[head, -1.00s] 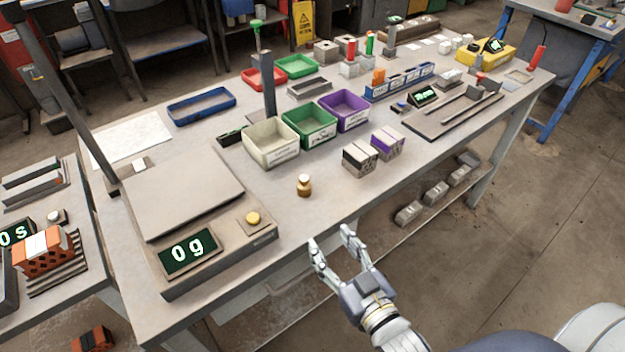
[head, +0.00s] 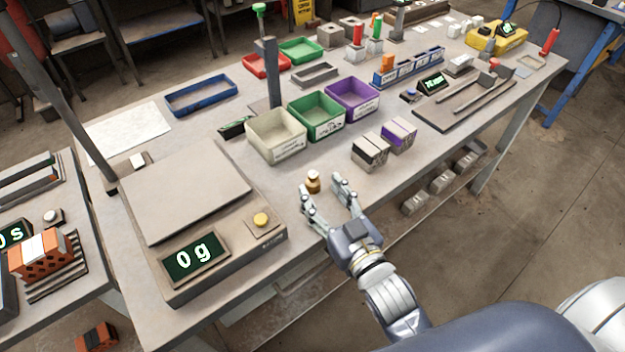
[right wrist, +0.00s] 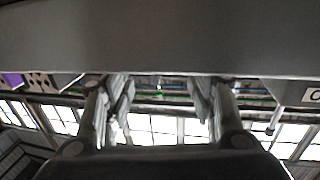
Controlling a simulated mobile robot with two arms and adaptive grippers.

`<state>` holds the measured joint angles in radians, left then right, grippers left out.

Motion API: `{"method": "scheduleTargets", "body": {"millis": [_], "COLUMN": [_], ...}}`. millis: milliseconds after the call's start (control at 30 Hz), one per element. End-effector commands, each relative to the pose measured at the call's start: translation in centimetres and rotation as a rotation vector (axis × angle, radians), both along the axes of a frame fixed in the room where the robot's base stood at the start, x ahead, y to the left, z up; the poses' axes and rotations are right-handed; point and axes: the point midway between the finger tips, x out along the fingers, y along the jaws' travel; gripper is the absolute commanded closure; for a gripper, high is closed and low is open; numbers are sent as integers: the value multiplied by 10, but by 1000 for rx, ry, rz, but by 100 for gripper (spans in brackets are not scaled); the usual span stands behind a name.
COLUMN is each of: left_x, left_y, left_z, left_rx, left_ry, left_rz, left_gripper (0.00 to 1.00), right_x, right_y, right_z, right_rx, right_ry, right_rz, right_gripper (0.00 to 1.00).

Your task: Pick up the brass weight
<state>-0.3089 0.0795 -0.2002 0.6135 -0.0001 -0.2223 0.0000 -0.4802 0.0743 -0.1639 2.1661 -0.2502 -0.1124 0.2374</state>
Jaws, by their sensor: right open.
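In the right wrist view the open fingers (right wrist: 160,98) show spread apart, and I cannot make out the weight there. My left gripper is not in view.
A scale (head: 185,190) reading 0 g stands left of the weight. Cream (head: 277,150), green (head: 318,130) and purple (head: 352,109) bins stand behind it. Two small patterned blocks (head: 371,152) (head: 399,135) stand to the right. Bare bench (head: 345,168) lies around the weight.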

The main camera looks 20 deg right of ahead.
Motion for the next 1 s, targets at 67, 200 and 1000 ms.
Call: {"method": "scheduleTargets", "body": {"millis": [67, 200, 1000], "left_x": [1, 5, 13], "left_y": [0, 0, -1], "left_z": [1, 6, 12], "left_rx": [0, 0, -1], "left_ry": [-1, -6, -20], "left_rz": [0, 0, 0], "left_gripper": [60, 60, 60], "right_x": [4, 19, 53], "right_y": [1, 2, 7], "right_z": [1, 5, 3], "right_rx": [0, 0, 1], "right_ry": [-1, -2, 1], "right_rz": [0, 0, 0], "right_gripper": [49, 49, 100]}}
